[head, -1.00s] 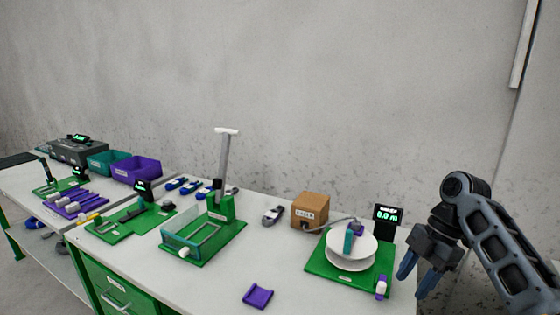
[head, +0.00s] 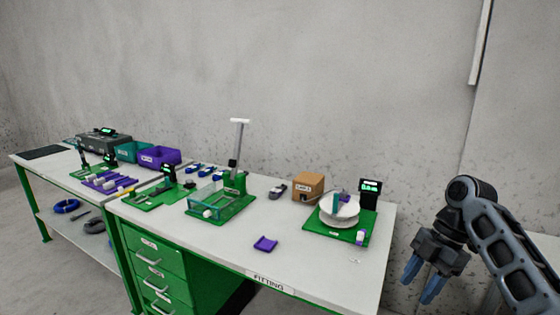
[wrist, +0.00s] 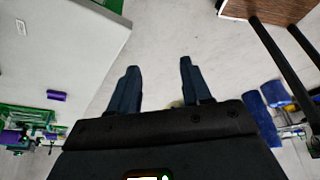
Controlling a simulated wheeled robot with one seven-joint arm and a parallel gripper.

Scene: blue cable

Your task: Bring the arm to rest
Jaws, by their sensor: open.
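My gripper (head: 424,283) is at the right of the head view, past the right end of the white bench (head: 340,262). It points down, and its two blue fingers are apart with nothing between them. In the wrist view my gripper (wrist: 158,88) shows both fingers spread over bare grey floor. My arm is bent, with its links running down to the lower right of the head view.
A brown-topped piece of furniture (wrist: 265,10) with dark legs stands right in the wrist view.

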